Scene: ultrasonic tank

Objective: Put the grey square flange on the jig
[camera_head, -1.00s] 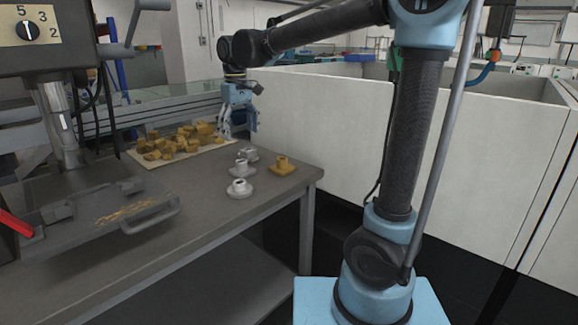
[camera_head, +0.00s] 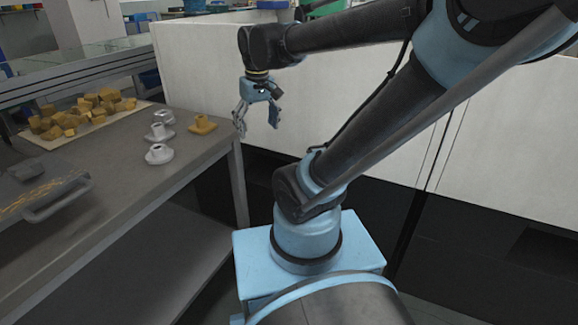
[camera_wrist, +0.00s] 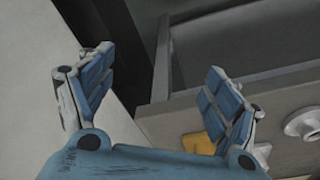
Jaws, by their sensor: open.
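Several small flanges stand on the bench in the head view. A pale round one (camera_head: 158,154) is in front, with light grey ones behind it (camera_head: 158,132) (camera_head: 165,117); I cannot tell which grey one is square. A brass-coloured square flange (camera_head: 202,125) is to their right. My gripper (camera_head: 257,122) is open and empty, to the right of the flanges, past the bench's right edge. The wrist view shows its two spread blue fingers (camera_wrist: 160,65), with the brass flange (camera_wrist: 198,143) partly hidden behind the right finger and a pale flange (camera_wrist: 305,122) at the right. I cannot make out the jig.
A pale mat with several brass-coloured chunks (camera_head: 85,110) lies at the bench's back left. A grey metal plate with a handle (camera_head: 62,196) is at the left. A white partition (camera_head: 200,60) stands behind my arm. The bench front (camera_head: 150,185) is clear.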

